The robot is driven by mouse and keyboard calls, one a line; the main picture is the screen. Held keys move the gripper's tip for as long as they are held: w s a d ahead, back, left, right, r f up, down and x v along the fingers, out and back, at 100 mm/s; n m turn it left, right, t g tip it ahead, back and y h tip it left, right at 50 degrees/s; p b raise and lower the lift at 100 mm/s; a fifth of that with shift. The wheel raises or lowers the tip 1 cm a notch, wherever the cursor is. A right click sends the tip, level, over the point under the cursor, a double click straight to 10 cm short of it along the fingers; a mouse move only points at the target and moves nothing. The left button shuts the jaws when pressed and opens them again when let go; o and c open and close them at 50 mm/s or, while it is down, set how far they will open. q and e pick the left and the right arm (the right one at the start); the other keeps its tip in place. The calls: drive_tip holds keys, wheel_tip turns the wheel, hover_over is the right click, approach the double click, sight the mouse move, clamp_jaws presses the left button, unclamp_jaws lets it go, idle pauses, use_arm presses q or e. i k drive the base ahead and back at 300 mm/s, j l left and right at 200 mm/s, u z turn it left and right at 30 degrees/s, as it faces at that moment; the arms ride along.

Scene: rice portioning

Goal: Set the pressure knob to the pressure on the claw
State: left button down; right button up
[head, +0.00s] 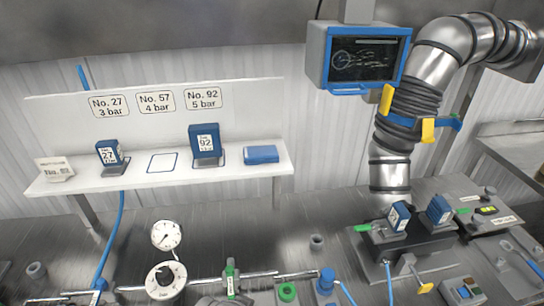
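The pressure knob (166,275) is black and sits on a round white dial (152,286) at the bottom left of the head view. A white round gauge (166,235) with a dark needle stands just above it. The dial marks are too small to read. On the shelf, a blue claw block marked 27 (108,152) and one marked 92 (204,139) stand at their places. The outlined place under the 57 sign is empty. A blue labelled block (398,215) sits in a dark fixture at the right; its number is unreadable. Neither gripper is in view.
Signs read No. 27 3 bar (109,105), No. 57 4 bar (156,101) and No. 92 5 bar (202,98). A jointed metal duct (390,172) comes down at the right. A screen (366,57) hangs beside it. A pipe (262,276) runs along the bench front.

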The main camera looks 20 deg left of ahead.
sight(164, 275)
drive_tip(key=u, duration=2.05)
drive_tip(key=j, duration=0.1)
